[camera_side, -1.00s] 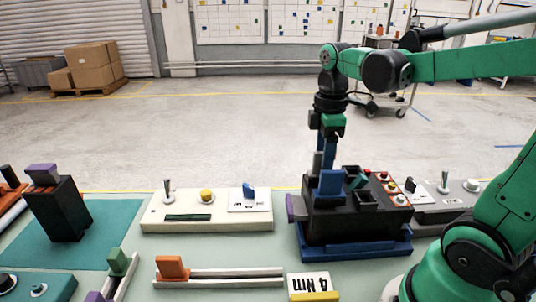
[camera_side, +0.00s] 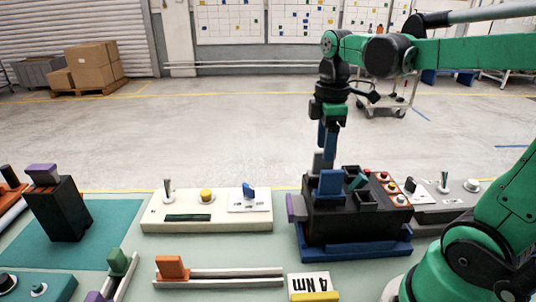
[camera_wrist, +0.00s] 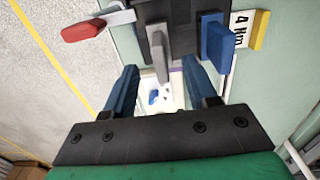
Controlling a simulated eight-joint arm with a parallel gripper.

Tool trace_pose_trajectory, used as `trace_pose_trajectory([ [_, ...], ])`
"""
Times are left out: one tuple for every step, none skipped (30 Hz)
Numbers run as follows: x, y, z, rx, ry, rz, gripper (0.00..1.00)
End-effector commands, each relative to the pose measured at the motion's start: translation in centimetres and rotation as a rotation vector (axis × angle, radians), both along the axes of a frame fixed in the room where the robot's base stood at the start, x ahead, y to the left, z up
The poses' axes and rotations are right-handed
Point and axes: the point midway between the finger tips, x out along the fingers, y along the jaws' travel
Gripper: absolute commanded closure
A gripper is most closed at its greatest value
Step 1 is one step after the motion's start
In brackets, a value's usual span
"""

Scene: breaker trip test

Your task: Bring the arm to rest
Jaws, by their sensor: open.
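My gripper (camera_side: 328,148) points down just above the left part of a black breaker block (camera_side: 318,222). Its two blue fingers are apart with nothing between them, as the wrist view (camera_wrist: 160,80) shows. The block sits on a blue base (camera_side: 355,248). A blue lever (camera_side: 330,183) stands on its front, a grey lever (camera_side: 318,162) stands close below the fingers, and a purple lever (camera_side: 296,208) sticks out on the left. In the wrist view the grey lever (camera_wrist: 157,45) and blue lever (camera_wrist: 216,42) lie beyond the fingertips, apart from them.
A cream panel (camera_side: 180,220) with a yellow button stands left. An orange slider (camera_side: 172,268) and a 4 Nm sign (camera_side: 312,281) are in front. A dark block (camera_side: 62,210) stands far left.

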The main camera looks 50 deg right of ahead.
Motion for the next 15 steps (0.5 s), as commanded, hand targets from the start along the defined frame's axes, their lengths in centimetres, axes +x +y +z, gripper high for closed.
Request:
trace_pose_trajectory([
  [0.0, 0.0, 0.7, 0.0, 0.0, 0.0, 0.48],
  [0.0, 0.0, 1.1, 0.0, 0.0, 0.0, 0.48],
  [0.0, 0.0, 1.7, 0.0, 0.0, 0.0, 0.48],
  [0.0, 0.0, 2.1, 0.0, 0.0, 0.0, 0.48],
  [0.0, 0.0, 2.5, 0.0, 0.0, 0.0, 0.48],
  [-0.1, 0.0, 3.0, 0.0, 0.0, 0.0, 0.48],
  [-0.1, 0.0, 3.4, 0.0, 0.0, 0.0, 0.48],
  [0.0, 0.0, 2.7, 0.0, 0.0, 0.0, 0.48],
  [0.0, 0.0, 2.1, 0.0, 0.0, 0.0, 0.48],
  [0.0, 0.0, 1.7, 0.0, 0.0, 0.0, 0.48],
  [0.0, 0.0, 1.3, 0.0, 0.0, 0.0, 0.48],
  [0.0, 0.0, 0.8, 0.0, 0.0, 0.0, 0.48],
  [0.0, 0.0, 0.4, 0.0, 0.0, 0.0, 0.48],
  [0.0, 0.0, 0.0, 0.0, 0.0, 0.0, 0.48],
  [0.0, 0.0, -0.5, 0.0, 0.0, 0.0, 0.48],
])
